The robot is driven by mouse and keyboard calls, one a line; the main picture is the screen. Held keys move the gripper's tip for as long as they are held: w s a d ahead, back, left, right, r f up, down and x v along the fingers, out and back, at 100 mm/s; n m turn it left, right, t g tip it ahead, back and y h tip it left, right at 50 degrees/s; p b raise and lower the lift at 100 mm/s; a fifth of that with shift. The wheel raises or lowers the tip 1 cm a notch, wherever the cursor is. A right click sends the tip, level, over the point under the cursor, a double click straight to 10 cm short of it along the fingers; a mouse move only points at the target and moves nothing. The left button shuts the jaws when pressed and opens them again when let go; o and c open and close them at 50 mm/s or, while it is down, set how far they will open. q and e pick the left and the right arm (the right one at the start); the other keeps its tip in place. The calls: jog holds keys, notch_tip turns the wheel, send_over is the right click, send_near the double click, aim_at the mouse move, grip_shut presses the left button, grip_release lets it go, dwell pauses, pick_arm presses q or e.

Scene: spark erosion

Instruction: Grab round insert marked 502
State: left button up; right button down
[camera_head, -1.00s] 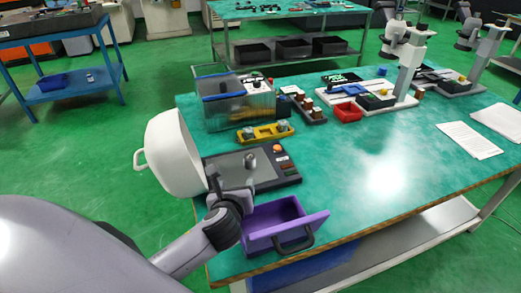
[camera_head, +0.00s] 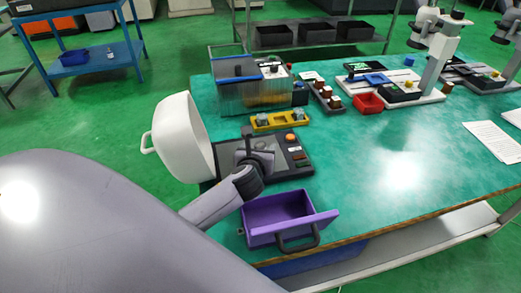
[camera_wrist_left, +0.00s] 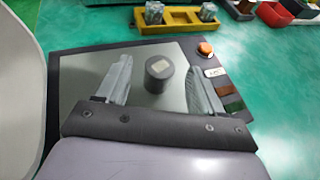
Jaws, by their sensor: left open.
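The label is too small to read. My left gripper (camera_wrist_left: 159,70) is open, with one finger on each side of the insert and a gap to both. In the head view my left gripper (camera_head: 254,146) is over the device (camera_head: 296,166), and the insert is hidden behind the hand. My right gripper is not in view.
A white cover (camera_head: 187,138) stands open at the device's left side. A yellow holder (camera_head: 280,121) with metal parts lies behind, and an orange button (camera_head: 290,137) is on the device. A purple open box (camera_head: 278,212) sits in front.

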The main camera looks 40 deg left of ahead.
pick_arm(q)
jog(key=shift+w+a+f, duration=0.1)
jog(key=shift+w+f, duration=0.05)
jog(key=shift+w, duration=0.15)
grip_shut()
